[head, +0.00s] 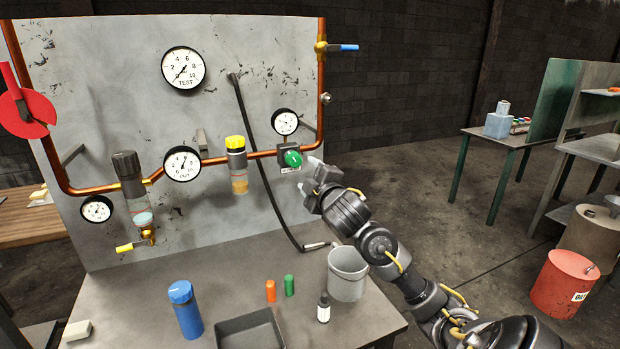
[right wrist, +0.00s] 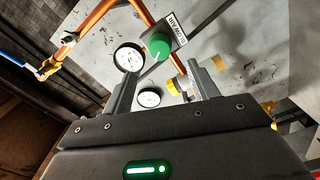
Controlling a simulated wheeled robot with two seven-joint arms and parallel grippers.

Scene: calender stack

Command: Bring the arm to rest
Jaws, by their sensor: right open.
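My right arm (head: 378,243) reaches in from the lower right in the head view, stretched toward the panel. My right gripper (head: 308,174) is open and appears empty, close to a green knob (head: 292,158) on a dark box. In the right wrist view the two fingers of the gripper (right wrist: 163,88) stand apart, with the green knob (right wrist: 158,46) beyond them. No object shows between the fingers. I cannot tell whether a fingertip touches the knob box. My left gripper is not in view.
The grey panel (head: 110,80) carries copper pipe, gauges and valves. Open floor (head: 440,200) lies right of the arm.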

